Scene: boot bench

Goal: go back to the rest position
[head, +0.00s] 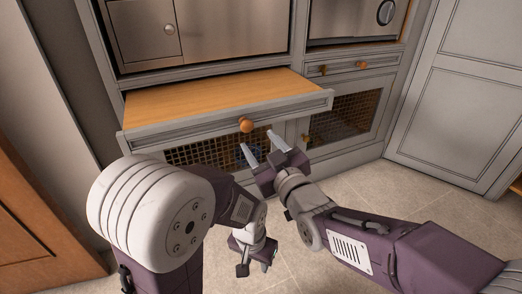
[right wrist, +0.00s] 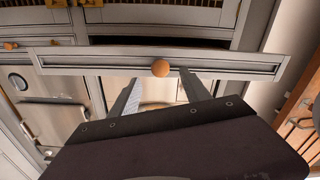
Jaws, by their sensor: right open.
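My right gripper (head: 262,146) is open, its two fingers apart and empty, just below the round orange knob (head: 246,125) of a pulled-out drawer (head: 290,101). In the right wrist view, the knob (right wrist: 160,68) shows beyond and between the two fingertips of my right gripper (right wrist: 158,78); it does not look gripped. My left gripper (head: 254,257) hangs low over the floor, pointing down, partly hidden behind my own left arm. Its fingers are too small and shaded to read.
The grey cabinet has mesh-fronted doors (head: 352,115) under the drawer and steel appliances (head: 205,30) above it. A smaller drawer (head: 352,68) at right is shut. A tall grey door (head: 452,95) stands at right. The tiled floor (head: 405,190) between is clear.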

